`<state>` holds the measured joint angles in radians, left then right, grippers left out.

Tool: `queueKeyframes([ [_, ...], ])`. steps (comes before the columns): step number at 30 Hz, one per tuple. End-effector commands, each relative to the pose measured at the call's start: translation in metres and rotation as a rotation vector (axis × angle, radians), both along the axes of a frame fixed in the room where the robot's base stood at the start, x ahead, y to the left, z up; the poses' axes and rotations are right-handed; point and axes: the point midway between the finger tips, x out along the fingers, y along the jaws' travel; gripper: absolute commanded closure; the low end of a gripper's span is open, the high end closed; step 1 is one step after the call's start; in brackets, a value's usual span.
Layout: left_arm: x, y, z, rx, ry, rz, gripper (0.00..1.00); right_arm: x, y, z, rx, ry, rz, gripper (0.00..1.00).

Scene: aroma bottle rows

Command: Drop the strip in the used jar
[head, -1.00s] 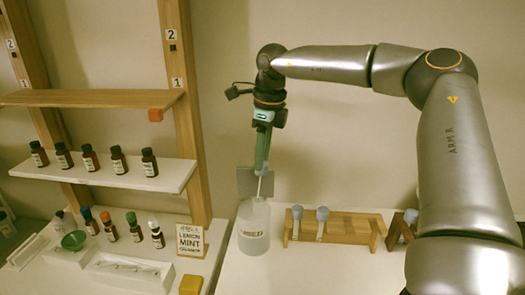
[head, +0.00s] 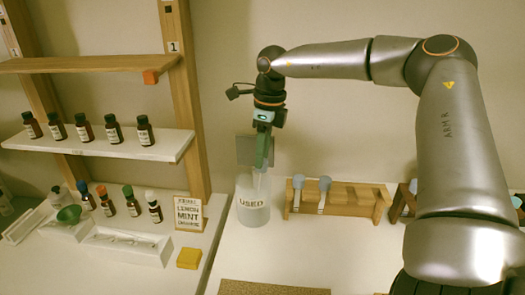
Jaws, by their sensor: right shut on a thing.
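The used jar (head: 253,212) is a frosted, pale jar with a "USED" label, standing upright on the white counter. My right gripper (head: 262,167) points down just above the jar's mouth. It is shut on a thin pale strip (head: 258,182), which hangs down at the jar's mouth. The strip's lower part is hard to make out against the frosted jar, and its lower end cannot be seen clearly. My left gripper is not in view.
A wooden rack (head: 340,199) with blue-topped droppers stands right of the jar. A grey plate (head: 245,149) is behind the gripper. A cork mat (head: 272,288) lies in front.

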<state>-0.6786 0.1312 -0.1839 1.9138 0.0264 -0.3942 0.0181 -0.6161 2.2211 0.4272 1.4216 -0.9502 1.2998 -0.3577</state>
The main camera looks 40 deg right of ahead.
Motion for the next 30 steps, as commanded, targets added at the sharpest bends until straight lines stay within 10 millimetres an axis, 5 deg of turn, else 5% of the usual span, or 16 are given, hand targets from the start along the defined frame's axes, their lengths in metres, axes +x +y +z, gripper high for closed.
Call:
queueKeyframes([
  [10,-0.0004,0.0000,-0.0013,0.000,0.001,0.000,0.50,0.0000,0.0002,-0.0017,0.000,0.000,0.000,0.97],
  [11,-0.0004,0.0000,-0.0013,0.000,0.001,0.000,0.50,0.0000,0.0001,-0.0016,0.000,0.000,0.000,0.58],
  [19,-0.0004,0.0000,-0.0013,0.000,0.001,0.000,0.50,0.0000,0.0001,-0.0016,0.000,0.000,0.000,0.28],
  [30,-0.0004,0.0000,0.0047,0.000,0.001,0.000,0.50,-0.0003,-0.0003,0.0060,0.000,0.000,0.000,0.27],
])
